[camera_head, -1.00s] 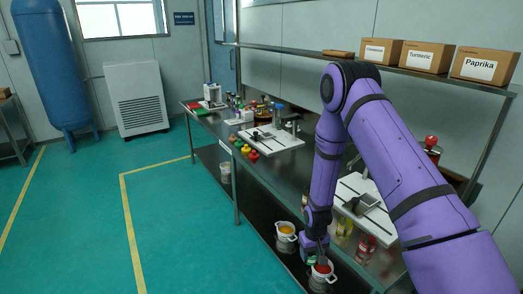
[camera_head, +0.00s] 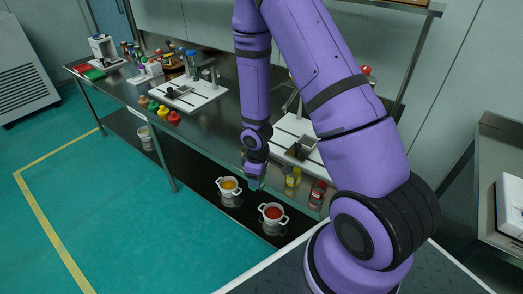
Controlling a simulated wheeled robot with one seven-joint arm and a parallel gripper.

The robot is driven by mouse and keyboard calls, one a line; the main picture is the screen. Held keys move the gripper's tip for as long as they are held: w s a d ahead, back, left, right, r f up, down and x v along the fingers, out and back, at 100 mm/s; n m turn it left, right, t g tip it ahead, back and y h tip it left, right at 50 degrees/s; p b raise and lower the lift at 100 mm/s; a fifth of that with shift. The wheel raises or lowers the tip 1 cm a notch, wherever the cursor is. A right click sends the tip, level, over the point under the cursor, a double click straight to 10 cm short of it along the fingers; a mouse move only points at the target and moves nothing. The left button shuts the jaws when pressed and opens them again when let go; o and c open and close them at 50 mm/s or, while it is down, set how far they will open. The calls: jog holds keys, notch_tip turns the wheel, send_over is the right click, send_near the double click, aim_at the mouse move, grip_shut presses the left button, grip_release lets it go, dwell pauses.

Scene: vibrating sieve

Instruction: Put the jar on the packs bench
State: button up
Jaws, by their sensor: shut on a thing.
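My gripper (camera_head: 255,178) points down at the front edge of the long steel bench (camera_head: 215,135), above the lower shelf. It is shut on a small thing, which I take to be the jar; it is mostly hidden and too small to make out. A yellow-labelled jar (camera_head: 293,178) and a red jar (camera_head: 317,193) stand on the bench to the right of my gripper. Another steel bench (camera_head: 490,150) is at the right edge; I cannot tell which bench is the packs bench.
A white pot with orange contents (camera_head: 228,188) and one with red contents (camera_head: 272,216) stand on the lower shelf. White-based devices (camera_head: 190,98) and several coloured caps (camera_head: 165,114) are on the long bench. Green floor (camera_head: 120,220) at left is clear.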

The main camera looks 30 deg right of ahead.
jog(key=w+d, duration=0.2)
jog(key=d, duration=0.1)
jog(key=w+d, duration=0.3)
jog(key=d, duration=0.1)
jog(key=w+d+f, duration=0.1)
jog(key=w+d, duration=0.1)
jog(key=d, duration=0.1)
jog(key=shift+w+d+f, duration=0.1)
jog(key=shift+w+d, duration=0.05)
jog(key=shift+w, duration=0.1)
jog(key=shift+w+d+f, duration=0.1)
jog(key=shift+d+f, duration=0.1)
jog(key=shift+f, duration=1.55)
jog(key=shift+f, duration=0.1)
jog(key=o, duration=0.9)
